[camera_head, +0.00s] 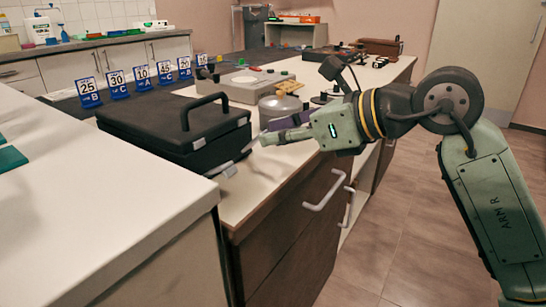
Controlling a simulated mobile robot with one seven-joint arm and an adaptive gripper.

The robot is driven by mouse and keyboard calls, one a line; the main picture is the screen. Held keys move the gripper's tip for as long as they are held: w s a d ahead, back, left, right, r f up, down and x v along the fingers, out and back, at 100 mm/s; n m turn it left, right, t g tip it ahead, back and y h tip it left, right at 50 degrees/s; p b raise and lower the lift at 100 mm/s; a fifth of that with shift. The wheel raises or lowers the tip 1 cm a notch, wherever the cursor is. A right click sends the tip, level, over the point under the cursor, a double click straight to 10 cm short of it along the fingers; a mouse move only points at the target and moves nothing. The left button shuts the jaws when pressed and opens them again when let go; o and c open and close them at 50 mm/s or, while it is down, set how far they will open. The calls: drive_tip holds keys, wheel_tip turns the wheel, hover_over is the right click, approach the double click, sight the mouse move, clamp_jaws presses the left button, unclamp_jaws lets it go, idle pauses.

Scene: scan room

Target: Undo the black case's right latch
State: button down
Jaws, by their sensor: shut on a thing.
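The black case (150,122) lies closed on the white counter, with its black handle (205,98) standing up on the lid. Its front faces toward the lower right. The left latch (221,171) is a pale strip low on the front, below a small silver plate (198,143) on the lid. The right latch (249,145) is a pale strip slanting out at the front's right end, beside my gripper's tips. My gripper (264,138) comes in from the right, nearly level, and is shut on this latch. The tips are small and partly hide the contact.
Numbered blue-and-white cards (115,83) stand behind the case. A round metal pot (281,108), a purple item (291,118) and a grey box (244,85) stand close beyond my gripper. A white worktop (90,220) fills the near left. Floor on the right is clear.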

drive_tip(key=shift+s+d+f+t+y+b, duration=0.2)
drive_tip(key=shift+f+t+y+b, duration=0.25)
drive_tip(key=shift+b, duration=0.6)
drive_tip(key=shift+s+d+f+t+y+b, duration=0.2)
drive_tip(key=shift+f+y+b, duration=0.3)
drive_tip(key=shift+b, duration=0.5)
drive_tip(key=shift+w, duration=0.1)
drive_tip(key=shift+r, duration=0.1)
drive_tip(key=c, duration=1.4)
unclamp_jaws()
drive_tip(key=shift+c, duration=0.2)
drive_tip(key=v, duration=1.2)
